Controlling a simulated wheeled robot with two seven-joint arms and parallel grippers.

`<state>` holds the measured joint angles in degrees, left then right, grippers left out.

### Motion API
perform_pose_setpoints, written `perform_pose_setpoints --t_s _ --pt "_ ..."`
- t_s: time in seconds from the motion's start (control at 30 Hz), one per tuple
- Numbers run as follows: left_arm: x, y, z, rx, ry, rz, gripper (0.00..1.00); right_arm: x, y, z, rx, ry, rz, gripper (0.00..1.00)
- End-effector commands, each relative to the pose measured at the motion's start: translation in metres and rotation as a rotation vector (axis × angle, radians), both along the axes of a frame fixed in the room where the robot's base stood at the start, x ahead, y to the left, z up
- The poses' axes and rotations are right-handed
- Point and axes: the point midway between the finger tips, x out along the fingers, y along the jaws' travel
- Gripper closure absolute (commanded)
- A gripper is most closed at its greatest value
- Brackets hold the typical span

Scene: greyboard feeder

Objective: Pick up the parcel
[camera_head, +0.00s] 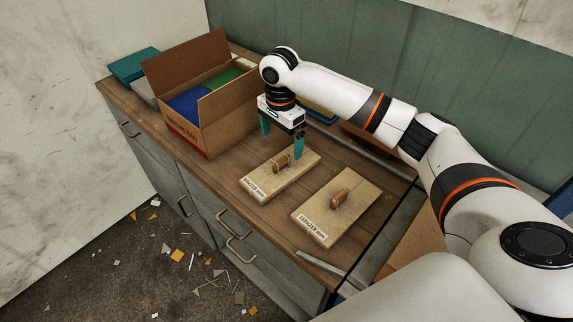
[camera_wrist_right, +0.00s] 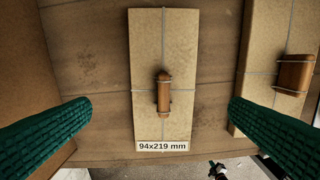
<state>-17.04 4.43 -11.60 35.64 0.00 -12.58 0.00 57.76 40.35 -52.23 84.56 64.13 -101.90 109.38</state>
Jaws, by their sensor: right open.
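Two flat tan board parcels, each tied with string and topped by a brown wooden toggle, lie on the wooden counter. The narrower, left parcel (camera_head: 262,187) has a white label at its near end. In the right wrist view this parcel (camera_wrist_right: 150,50) is central, and its label reads 94x219 mm. The wider, right parcel (camera_head: 325,222) lies beside it, and part of it shows in the wrist view (camera_wrist_right: 262,60). My right gripper (camera_head: 282,138) is open and empty above the left parcel, its teal fingers on either side of the toggle in the wrist view. My left gripper is not in view.
An open cardboard box (camera_head: 225,125) with blue and green contents stands left of the parcels on the counter (camera_head: 215,172). A teal item (camera_head: 134,64) lies at the far left corner. Scraps litter the floor. A metal strip (camera_head: 325,266) lies at the near right edge.

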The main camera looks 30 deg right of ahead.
Motion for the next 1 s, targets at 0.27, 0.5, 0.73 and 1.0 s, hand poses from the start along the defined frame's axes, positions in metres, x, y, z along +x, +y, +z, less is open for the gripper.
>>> perform_pose_setpoints --t_s 0.27,0.5,0.73,1.0 --pt "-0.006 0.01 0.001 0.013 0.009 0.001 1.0 0.0 -0.001 -0.038 -0.001 0.0 -0.001 0.0" --pt "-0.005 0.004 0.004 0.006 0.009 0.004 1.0 -0.005 0.002 -0.063 -0.003 0.002 -0.001 0.0" --pt "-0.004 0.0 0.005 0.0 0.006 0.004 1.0 -0.006 0.003 -0.091 -0.002 0.0 -0.001 0.0" --pt "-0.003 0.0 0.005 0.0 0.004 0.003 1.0 -0.006 0.003 -0.093 -0.002 -0.001 0.0 0.02"
